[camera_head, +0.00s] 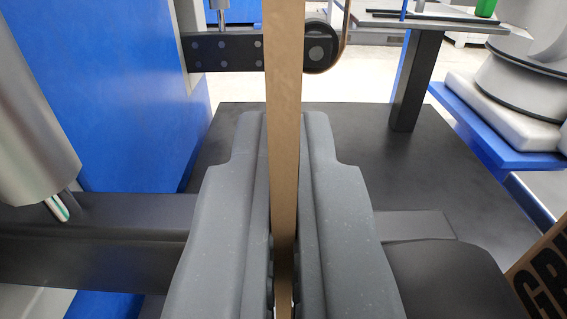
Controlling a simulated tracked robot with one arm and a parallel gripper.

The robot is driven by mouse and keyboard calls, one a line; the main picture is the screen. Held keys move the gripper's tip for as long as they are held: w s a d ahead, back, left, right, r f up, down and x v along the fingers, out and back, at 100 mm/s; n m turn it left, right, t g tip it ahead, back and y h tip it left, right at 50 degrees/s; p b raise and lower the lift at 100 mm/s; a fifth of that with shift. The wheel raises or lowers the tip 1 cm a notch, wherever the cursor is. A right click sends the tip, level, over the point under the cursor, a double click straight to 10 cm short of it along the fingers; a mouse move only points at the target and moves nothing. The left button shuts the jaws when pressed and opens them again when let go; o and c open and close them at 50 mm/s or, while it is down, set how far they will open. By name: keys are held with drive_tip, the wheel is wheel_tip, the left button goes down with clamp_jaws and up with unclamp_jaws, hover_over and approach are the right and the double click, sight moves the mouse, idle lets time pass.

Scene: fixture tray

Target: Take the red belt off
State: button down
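No red belt shows; the belt in view is tan brown. The belt (284,80) runs as a straight upright strip down the middle of the picture, between the two grey fingers of my gripper (284,150). The fingers lie close along both its sides with no clear gap, and look shut on it. Lower down, the strip darkens and narrows between the fingers. A tan strip also curves around the right side of a black pulley (320,47), just right of the belt. The pulley sits on the end of a dark bracket (225,52). The rest of the belt is out of view.
A blue panel (110,90) stands close on the left, with a grey metal cylinder (35,130) in front. A dark post (412,80) rises from a black plate (420,160) on the right. A blue ledge (480,125) with white parts lies farther right.

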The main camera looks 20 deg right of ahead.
drive_tip(key=shift+r+p, duration=0.3)
drive_tip(key=shift+r, duration=0.15)
idle(0.5)
drive_tip(key=p+v, duration=0.1)
drive_tip(key=v, duration=0.9)
drive_tip(key=shift+s+a+p, duration=0.15)
drive_tip(key=shift+s+p, duration=0.15)
drive_tip(key=shift+s, duration=0.05)
idle(1.1)
drive_tip(key=shift+s+r, duration=0.1)
drive_tip(key=shift+s, duration=0.05)
drive_tip(key=shift+p+v, duration=0.95)
drive_tip(key=shift+p, duration=1.1)
drive_tip(key=s+p, duration=0.1)
drive_tip(key=p, duration=0.2)
drive_tip(key=shift+a+p, duration=0.25)
drive_tip(key=shift+p, duration=0.15)
drive_tip(key=shift+s+p, duration=0.1)
drive_tip(key=shift+p, duration=0.2)
